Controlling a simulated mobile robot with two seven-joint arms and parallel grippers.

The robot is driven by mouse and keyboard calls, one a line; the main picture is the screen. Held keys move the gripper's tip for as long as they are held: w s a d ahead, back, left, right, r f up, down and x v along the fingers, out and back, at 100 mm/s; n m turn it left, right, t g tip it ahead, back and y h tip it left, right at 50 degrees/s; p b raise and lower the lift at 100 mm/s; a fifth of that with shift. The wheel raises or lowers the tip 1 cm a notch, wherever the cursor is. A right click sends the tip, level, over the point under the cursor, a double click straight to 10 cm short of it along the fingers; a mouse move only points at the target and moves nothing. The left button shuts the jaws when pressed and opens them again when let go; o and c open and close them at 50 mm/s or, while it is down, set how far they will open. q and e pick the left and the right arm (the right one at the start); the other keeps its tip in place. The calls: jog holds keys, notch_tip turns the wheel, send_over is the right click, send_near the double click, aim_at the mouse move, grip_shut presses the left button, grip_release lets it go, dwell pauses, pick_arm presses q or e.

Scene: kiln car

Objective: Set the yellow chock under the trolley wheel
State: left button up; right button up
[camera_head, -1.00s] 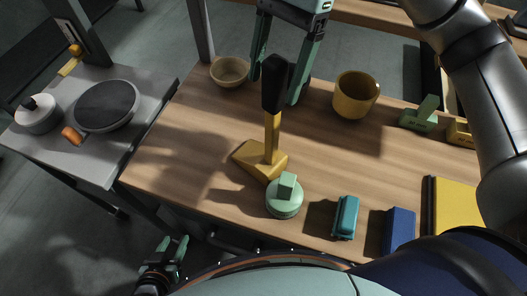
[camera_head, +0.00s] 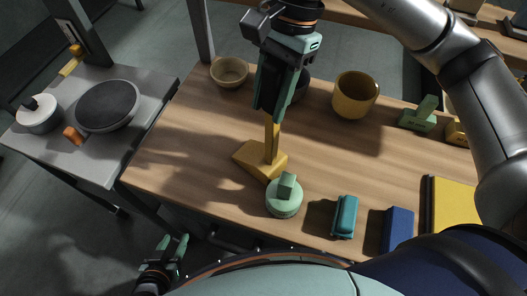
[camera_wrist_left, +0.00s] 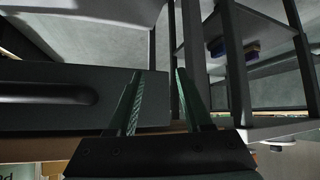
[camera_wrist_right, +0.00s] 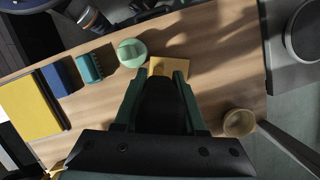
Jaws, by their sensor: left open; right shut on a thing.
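The yellow chock (camera_head: 251,160) is a wedge with an upright yellow stem and a black grip on top. It stands on the wooden table in the head view, and its wedge also shows in the right wrist view (camera_wrist_right: 168,66). My right gripper (camera_head: 264,112) is shut on the black grip (camera_wrist_right: 160,100) from above, and its fingers hide most of the grip in the head view. My left gripper (camera_head: 177,243) is open and empty, low at the table's near left side; its fingers also show in the left wrist view (camera_wrist_left: 157,74). I cannot make out the trolley wheel.
A round green weight-like piece (camera_head: 284,203) is close beside the chock. A teal block (camera_head: 345,216), a blue block (camera_head: 398,231) and a yellow book-like slab (camera_head: 453,210) lie to the right. A bowl (camera_head: 229,72) and a mug (camera_head: 355,95) stand behind. A grey stand (camera_head: 125,145) is at left.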

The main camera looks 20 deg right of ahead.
grip_shut()
dwell(0.8)
jog(key=shift+w+r, duration=0.15)
jog(key=shift+r, duration=0.1)
